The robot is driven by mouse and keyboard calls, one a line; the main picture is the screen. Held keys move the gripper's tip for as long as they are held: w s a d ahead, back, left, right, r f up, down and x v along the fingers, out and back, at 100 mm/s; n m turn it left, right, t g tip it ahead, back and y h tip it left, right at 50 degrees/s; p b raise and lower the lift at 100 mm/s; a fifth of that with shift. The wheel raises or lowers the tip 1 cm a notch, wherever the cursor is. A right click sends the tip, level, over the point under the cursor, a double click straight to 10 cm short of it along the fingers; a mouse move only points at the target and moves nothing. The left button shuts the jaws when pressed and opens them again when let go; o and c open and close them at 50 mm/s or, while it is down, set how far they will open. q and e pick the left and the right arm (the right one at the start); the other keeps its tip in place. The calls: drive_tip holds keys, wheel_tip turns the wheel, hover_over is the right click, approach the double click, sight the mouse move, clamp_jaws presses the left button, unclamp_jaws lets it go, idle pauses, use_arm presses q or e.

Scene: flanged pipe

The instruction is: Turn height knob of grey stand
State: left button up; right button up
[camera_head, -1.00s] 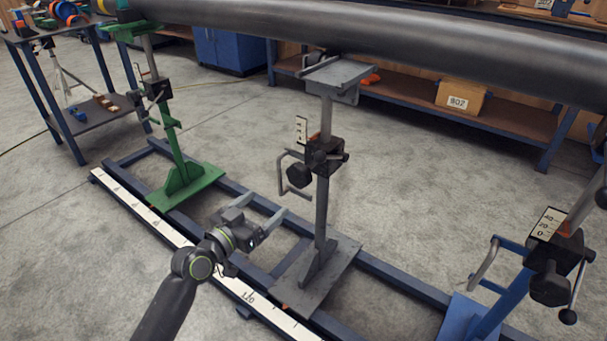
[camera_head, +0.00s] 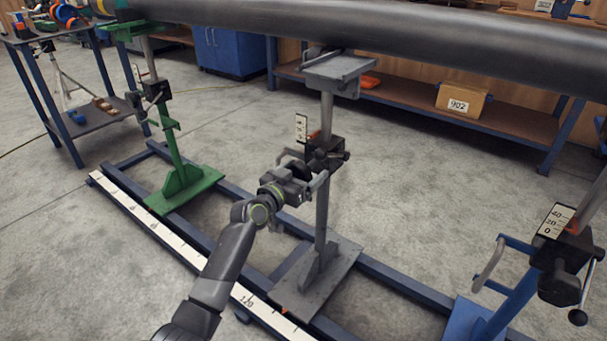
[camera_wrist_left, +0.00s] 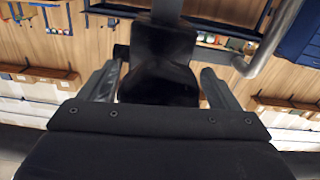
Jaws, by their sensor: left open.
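The grey stand (camera_head: 323,218) stands in the middle of the head view, with its flat top plate under the dark pipe. Its black height knob (camera_head: 300,169) is on the left of the black clamp block and partly hidden by my gripper. My left gripper (camera_head: 304,166) is at the knob, its fingers open on either side of it. In the left wrist view the dark knob (camera_wrist_left: 160,82) sits between the two spread fingers (camera_wrist_left: 162,84), with a gap visible beside the right finger. My right gripper is not in view.
A bent grey crank handle (camera_wrist_left: 272,42) passes close to the right finger in the wrist view. The large pipe (camera_head: 420,30) runs overhead. A green stand (camera_head: 178,160) is at left and a blue stand (camera_head: 520,290) at right, all on a blue rail frame (camera_head: 395,283).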

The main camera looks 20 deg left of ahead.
use_arm(q)
drive_tip(key=c, duration=1)
